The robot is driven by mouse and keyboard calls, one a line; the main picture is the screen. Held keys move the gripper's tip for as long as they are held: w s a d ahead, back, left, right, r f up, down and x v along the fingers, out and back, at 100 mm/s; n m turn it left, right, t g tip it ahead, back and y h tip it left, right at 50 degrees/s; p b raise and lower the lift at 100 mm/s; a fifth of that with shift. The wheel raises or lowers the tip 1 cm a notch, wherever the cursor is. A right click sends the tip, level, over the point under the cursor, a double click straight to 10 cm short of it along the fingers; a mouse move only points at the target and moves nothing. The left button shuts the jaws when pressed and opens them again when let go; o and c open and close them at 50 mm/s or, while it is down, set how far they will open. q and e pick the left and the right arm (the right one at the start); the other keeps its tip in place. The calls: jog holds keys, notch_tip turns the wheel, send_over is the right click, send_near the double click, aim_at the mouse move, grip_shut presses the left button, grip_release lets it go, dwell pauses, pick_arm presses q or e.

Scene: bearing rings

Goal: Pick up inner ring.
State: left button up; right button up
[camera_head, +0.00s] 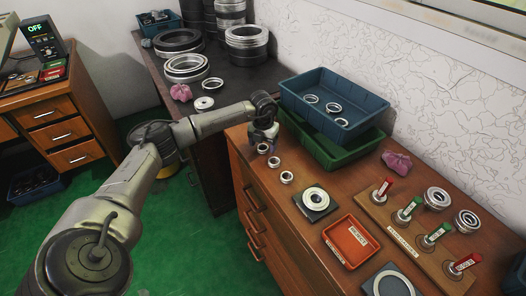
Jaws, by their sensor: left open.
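Several small silver rings that may include the inner ring lie in a row near the left edge of the wooden cabinet top: one ring (263,148) closest to my gripper, a second ring (274,162), and a third ring (287,177). More rings (311,99) lie inside the blue bin (362,119). A ring (315,195) sits on a dark square pad (329,210). My left gripper (264,138) is open, pointing down just above and beyond the closest ring. Its fingers are small and partly hidden by its own body. My right gripper is not in view.
The blue bin rests on a green bin (337,157) behind the row. A red tray (333,247), a board with labelled posts (403,237) and a pink crumpled cloth (397,162) stand to the right. Larger rings (186,66) stand on the dark table at the back.

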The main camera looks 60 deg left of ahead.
pick_arm(q)
jog(key=shift+s+f, duration=0.1)
jog(key=shift+f, duration=0.35)
jog(key=shift+c, duration=0.3)
jog(key=c, duration=1)
jog(key=shift+o, duration=0.2)
jog(key=shift+r, duration=0.2)
